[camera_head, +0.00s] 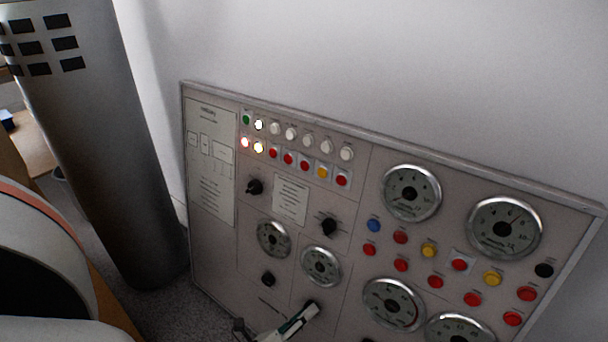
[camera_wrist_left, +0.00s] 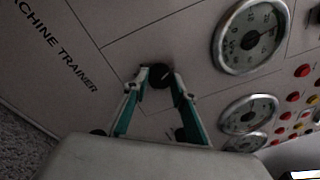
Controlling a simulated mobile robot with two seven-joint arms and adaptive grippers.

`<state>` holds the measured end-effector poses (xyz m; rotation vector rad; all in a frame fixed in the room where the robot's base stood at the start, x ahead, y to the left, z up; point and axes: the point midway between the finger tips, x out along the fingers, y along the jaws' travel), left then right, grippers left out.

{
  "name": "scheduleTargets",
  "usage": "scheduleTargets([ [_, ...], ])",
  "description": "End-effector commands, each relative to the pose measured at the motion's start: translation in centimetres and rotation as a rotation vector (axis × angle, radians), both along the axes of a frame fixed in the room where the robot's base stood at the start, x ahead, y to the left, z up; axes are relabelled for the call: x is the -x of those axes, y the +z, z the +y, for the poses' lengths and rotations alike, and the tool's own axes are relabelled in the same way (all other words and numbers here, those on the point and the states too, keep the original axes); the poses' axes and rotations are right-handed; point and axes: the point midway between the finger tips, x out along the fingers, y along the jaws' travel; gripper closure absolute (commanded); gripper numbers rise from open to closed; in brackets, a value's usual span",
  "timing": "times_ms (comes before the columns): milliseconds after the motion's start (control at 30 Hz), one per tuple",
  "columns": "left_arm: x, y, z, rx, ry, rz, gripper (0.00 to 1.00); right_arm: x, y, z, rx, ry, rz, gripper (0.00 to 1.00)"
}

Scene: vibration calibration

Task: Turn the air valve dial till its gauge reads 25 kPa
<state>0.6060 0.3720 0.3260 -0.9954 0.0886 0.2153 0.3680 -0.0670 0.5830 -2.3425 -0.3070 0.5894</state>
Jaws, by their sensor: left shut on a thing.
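A grey upright panel carries round gauges and black knobs. In the head view my left gripper (camera_head: 290,322) is at the panel's lower edge, partly cut off by the frame, with a black knob (camera_head: 311,306) at its tips. In the left wrist view the gripper's green-sided fingers (camera_wrist_left: 160,83) are shut on this black knob (camera_wrist_left: 159,72). A small gauge (camera_head: 321,266) sits just above the knob. The pictures are too small to read a pressure value. My right gripper is not in view.
Other black knobs (camera_head: 255,187) and rows of coloured buttons (camera_head: 305,166) fill the panel. Another small gauge (camera_head: 274,239) is left of the knob. A dark grey cylinder (camera_head: 110,140) stands to the left. A plain pale wall (camera_head: 380,60) rises behind.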

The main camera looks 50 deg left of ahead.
Motion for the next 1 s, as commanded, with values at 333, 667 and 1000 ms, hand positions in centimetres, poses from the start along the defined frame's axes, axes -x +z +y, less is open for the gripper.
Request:
scheduleTargets([
  [333,0.02,-0.05,0.02,0.047,0.011,-0.011,0.95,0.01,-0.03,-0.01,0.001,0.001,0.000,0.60],
  [667,0.02,-0.06,0.00,0.047,0.010,-0.010,0.69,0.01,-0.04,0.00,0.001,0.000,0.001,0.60],
  [1000,0.03,-0.03,0.00,0.047,0.009,-0.011,0.57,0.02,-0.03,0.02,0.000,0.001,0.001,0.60],
])
